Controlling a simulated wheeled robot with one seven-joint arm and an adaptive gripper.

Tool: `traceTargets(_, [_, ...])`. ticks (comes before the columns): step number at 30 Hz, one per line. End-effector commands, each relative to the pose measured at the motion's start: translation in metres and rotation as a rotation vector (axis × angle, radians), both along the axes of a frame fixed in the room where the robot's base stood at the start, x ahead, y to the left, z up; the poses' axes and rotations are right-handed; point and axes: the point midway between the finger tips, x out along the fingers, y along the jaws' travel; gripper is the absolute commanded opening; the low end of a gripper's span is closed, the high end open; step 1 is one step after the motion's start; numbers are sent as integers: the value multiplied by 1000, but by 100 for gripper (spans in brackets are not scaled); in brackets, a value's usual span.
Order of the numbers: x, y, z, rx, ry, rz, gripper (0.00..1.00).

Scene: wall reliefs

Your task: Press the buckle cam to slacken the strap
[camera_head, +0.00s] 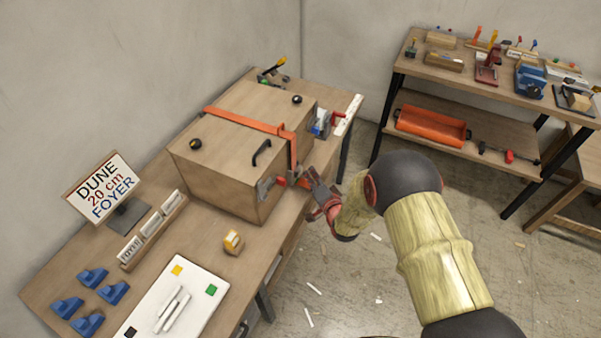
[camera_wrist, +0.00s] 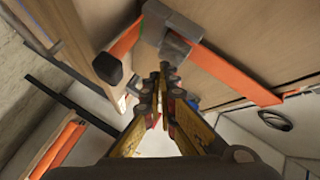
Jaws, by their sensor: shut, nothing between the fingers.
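A wooden box (camera_head: 225,175) stands on the workbench with an orange strap (camera_head: 245,121) over its lid and down its front. The strap also shows in the wrist view (camera_wrist: 235,72). A grey block, seemingly the buckle, shows in the wrist view (camera_wrist: 168,30). My gripper (camera_head: 310,180) is shut and empty just right of the buckle, apparently apart from it. Its fingertips (camera_wrist: 163,76) point toward the grey block.
The box has a black handle (camera_head: 261,153) and dark knobs. A sign (camera_head: 103,188), blue blocks (camera_head: 92,278), a small yellow-and-wood block (camera_head: 233,242) and a white board (camera_head: 175,300) are on the bench. A second bench (camera_head: 470,70) with tools stands behind right. Scraps litter the floor.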

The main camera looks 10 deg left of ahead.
Motion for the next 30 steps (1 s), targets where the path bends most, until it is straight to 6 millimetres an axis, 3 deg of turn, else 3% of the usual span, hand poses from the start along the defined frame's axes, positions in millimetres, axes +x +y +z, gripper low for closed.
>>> traceTargets(30, [4,10,0,0,-1,1,0])
